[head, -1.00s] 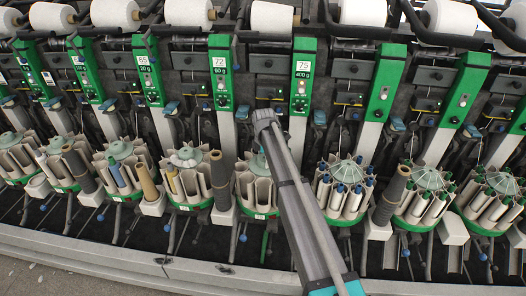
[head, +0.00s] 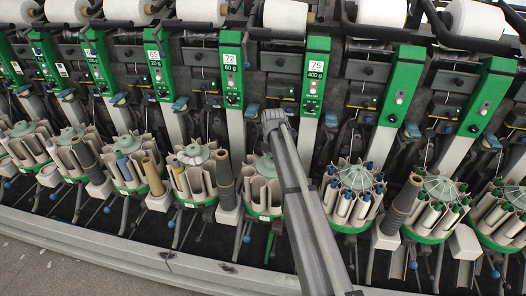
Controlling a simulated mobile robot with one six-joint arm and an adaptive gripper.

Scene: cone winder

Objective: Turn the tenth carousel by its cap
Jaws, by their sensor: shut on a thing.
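A row of round carousels with pale green caps and green base rings runs along the machine. One carousel (head: 263,197) stands at the middle of the head view, below and left of the post labelled 75; my grey arm covers its right side. Its cap (head: 264,165) shows just left of the arm, and its visible pockets look empty. My arm rises from the bottom edge to a dark rounded joint above this cap. My gripper cannot be made out; the arm link may hide it. I cannot tell which carousel is the tenth.
Neighbouring carousels stand close on both sides, one on the left (head: 199,182) and one with blue-tipped tubes on the right (head: 356,185). A grey rail (head: 150,258) runs along the front.

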